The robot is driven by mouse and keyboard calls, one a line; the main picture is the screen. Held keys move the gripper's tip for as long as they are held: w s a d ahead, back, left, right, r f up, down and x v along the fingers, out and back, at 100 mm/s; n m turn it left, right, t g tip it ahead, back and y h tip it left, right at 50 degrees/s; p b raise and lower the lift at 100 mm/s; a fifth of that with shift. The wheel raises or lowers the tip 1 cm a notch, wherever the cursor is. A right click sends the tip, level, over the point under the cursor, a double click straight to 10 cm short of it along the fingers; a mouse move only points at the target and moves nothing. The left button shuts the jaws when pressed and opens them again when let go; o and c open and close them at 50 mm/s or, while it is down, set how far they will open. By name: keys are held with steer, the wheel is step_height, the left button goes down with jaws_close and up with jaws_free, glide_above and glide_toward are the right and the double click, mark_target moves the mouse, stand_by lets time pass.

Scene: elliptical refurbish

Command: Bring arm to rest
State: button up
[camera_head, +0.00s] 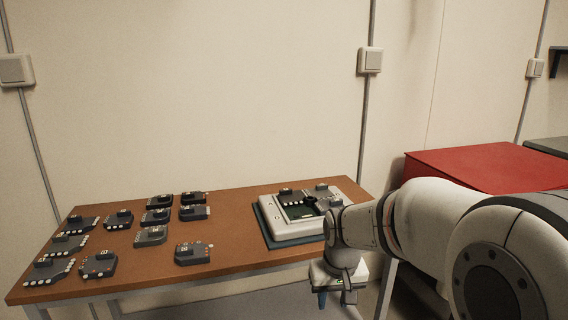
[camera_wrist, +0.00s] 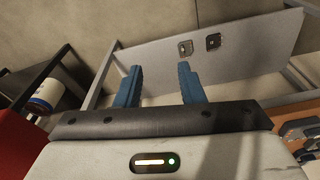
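My arm (camera_head: 420,222) reaches in from the right side of the head view, in front of the table's right end. My gripper (camera_head: 335,298) hangs low at the table's front edge, below the tabletop, and is partly cut off by the lower part of the view. In the wrist view my gripper (camera_wrist: 157,85) shows two blue fingers standing well apart, with nothing between them. Beyond the fingers is a grey panel (camera_wrist: 240,55) with two small fittings.
The brown table (camera_head: 130,262) carries several dark devices (camera_head: 151,235) on its left. A white-framed fixture (camera_head: 290,228) holding dark parts sits on its right. A red box (camera_head: 490,165) stands right of the table. The wrist view shows a white and blue cylinder (camera_wrist: 45,95).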

steer(key=s+d+r+m+t+p, duration=0.1)
steer(key=s+d+r+p, duration=0.3)
steer(key=s+r+p, duration=0.5)
steer(key=s+r, duration=0.5)
steer(key=s, duration=0.2)
steer(key=shift+d+r+p, duration=0.15)
steer(key=shift+r+p, duration=0.15)
steer(key=shift+p, duration=0.05)
